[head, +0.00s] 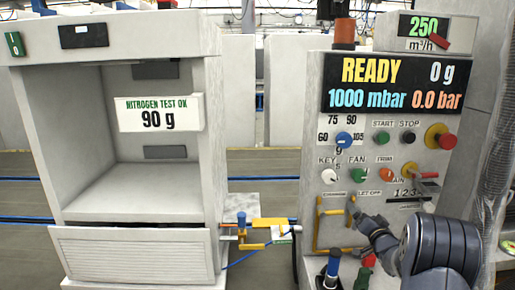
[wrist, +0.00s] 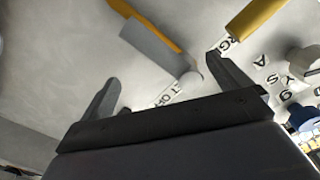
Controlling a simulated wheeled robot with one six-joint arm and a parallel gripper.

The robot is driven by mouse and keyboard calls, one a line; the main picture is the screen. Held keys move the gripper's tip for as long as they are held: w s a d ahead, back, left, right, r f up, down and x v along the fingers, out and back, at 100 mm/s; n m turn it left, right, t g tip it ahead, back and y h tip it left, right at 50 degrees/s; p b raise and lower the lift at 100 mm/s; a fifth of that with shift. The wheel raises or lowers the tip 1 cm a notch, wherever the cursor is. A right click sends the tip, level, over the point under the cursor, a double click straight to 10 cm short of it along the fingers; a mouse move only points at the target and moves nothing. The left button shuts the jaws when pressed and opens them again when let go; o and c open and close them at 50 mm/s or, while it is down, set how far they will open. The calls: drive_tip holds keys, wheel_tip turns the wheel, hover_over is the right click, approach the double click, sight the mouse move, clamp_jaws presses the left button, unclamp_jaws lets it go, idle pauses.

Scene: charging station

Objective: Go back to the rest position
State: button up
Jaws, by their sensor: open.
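My gripper (head: 365,222) is in front of the lower part of the control panel (head: 312,160), close to the yellow pipes (head: 318,225) and the "LET OFF" label. In the wrist view my gripper (wrist: 163,78) has its two fingers apart, with nothing held between them. A grey lever (wrist: 155,48) on a yellow pipe shows just beyond the fingers, and I cannot tell whether it touches them. A second yellow pipe end (wrist: 255,18) is at the upper right. My dark arm hides the panel's lower right.
The panel display (head: 398,84) reads READY, 0 g, 1000 mbar and 0.0 bar. Knobs and buttons, including a red stop button (head: 447,141), stick out. An open grey cabinet (head: 85,200) stands at the left, with a blue-and-yellow valve (head: 242,226) beside it.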

drive_tip(key=n+b, duration=0.1)
drive_tip(key=n, duration=0.1)
drive_tip(key=n+b, duration=0.1)
drive_tip(key=shift+d+r+n, duration=0.2)
drive_tip(key=shift+r+n, duration=0.1)
drive_tip(key=shift+n, duration=0.1)
drive_tip(key=n+b, duration=0.1)
drive_tip(key=r+n, duration=0.1)
drive_tip(key=n, duration=0.1)
drive_tip(key=shift+b, duration=0.35)
drive_tip(key=shift+s, duration=0.55)
